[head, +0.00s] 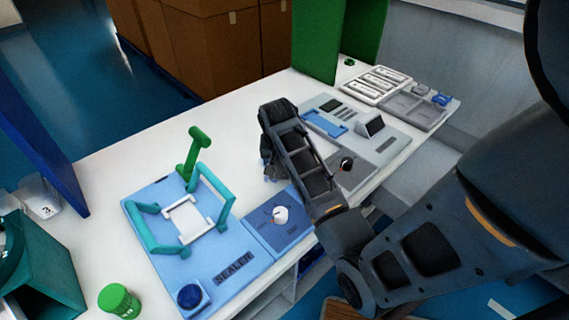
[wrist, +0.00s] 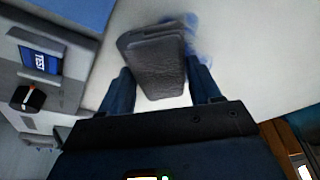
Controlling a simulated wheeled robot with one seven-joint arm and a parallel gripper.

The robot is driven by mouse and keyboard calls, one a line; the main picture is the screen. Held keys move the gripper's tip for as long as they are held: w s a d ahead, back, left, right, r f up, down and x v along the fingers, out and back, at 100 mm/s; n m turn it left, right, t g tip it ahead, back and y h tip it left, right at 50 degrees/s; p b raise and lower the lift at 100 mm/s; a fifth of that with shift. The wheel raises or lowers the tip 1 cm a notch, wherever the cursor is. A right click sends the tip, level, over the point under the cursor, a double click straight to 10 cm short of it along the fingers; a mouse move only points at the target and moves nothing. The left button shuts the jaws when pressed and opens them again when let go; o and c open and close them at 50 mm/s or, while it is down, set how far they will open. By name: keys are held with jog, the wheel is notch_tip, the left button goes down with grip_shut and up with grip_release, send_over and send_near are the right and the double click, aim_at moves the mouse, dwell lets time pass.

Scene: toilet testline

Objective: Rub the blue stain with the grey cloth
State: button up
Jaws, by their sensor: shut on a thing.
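The grey cloth (wrist: 157,62) is a dark, textured pad between the two fingers of my gripper (wrist: 161,76) in the wrist view. The gripper is shut on it. The blue stain (wrist: 192,40) is a smeared patch on the white tabletop, showing past the right and far edges of the cloth; part of it is hidden behind the cloth. I cannot tell whether the cloth touches the table. In the head view my gripper (head: 268,160) points down over the white table, and my arm hides most of the cloth and the stain.
A light-blue sealer board (head: 170,270) with a teal frame and green lever stands left of my gripper. Grey device panels (head: 365,165) lie to the right. A white tray (head: 375,84) and a green panel (head: 318,40) are at the back. White table is bare behind my gripper.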

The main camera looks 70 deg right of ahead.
aim_at(279, 169)
jog(key=shift+w+d+r+b, duration=0.15)
jog(key=shift+w+d, duration=0.7)
jog(key=shift+w, duration=0.55)
jog(key=shift+w+d+r+b, duration=0.15)
jog(key=shift+w+d, duration=0.7)
jog(key=shift+w, duration=0.5)
jog(key=shift+w+d+b, duration=0.15)
jog(key=shift+w+d, duration=0.7)
jog(key=shift+w, duration=0.55)
jog(key=shift+r, duration=0.1)
jog(key=shift+r+p, duration=0.1)
jog(key=shift+p, duration=0.35)
jog(key=shift+s, duration=0.1)
